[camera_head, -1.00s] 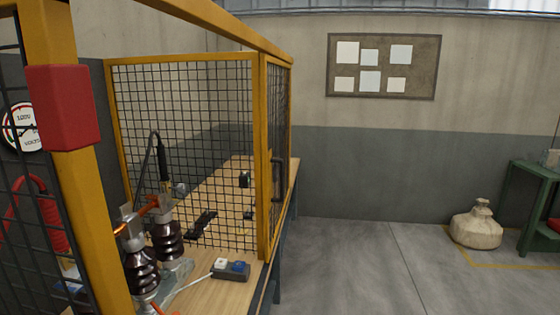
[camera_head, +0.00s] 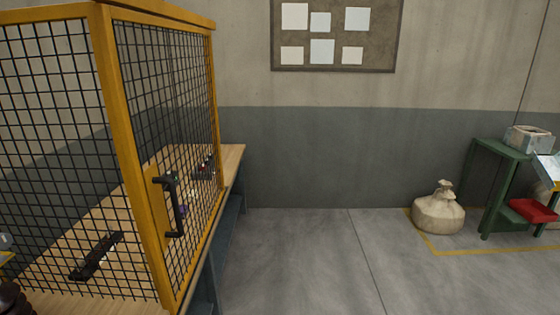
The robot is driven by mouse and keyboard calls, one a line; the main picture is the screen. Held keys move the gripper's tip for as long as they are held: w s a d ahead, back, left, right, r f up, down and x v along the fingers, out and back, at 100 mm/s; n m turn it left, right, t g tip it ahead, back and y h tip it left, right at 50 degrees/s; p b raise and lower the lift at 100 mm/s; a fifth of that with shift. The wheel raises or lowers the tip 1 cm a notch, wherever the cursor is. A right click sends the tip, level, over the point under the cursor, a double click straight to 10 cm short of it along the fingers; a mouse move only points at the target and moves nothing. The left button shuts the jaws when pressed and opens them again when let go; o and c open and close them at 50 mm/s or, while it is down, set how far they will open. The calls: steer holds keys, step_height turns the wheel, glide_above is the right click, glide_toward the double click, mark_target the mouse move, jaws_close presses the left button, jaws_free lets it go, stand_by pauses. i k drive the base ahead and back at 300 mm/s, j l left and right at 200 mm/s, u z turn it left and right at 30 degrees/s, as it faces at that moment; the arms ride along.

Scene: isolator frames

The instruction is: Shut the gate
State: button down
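A yellow-framed panel of black wire mesh (camera_head: 165,120) stands along the front edge of the bench, at the left of the view. It bears a black pull handle (camera_head: 175,207) on a yellow plate, close to its near upright. I take this panel to be the gate. A second mesh panel (camera_head: 50,110) meets it at the near corner and runs off the left edge across the bench. I cannot tell from this view whether the gate is latched. My gripper is not in view.
A wooden bench top (camera_head: 235,160) carries a black power strip (camera_head: 97,256) behind the mesh. The concrete floor (camera_head: 310,270) right of the bench is clear. A sack (camera_head: 438,212) and a green stand (camera_head: 490,190) are at the right. A notice board (camera_head: 335,60) hangs on the wall.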

mark_target(148, 189)
steer(key=i+z, duration=0.1)
steer(key=i, duration=1.75)
steer(key=i+u, duration=0.15)
steer(key=i, duration=0.3)
steer(key=i+l+u, duration=0.2)
steer(key=i, duration=0.25)
steer(key=i+l+u, duration=0.15)
steer(key=i, duration=0.3)
steer(key=i+l+u, duration=0.2)
steer(key=i, duration=0.25)
steer(key=i+l+u, duration=0.65)
steer(key=i+l, duration=0.05)
steer(key=l, duration=0.1)
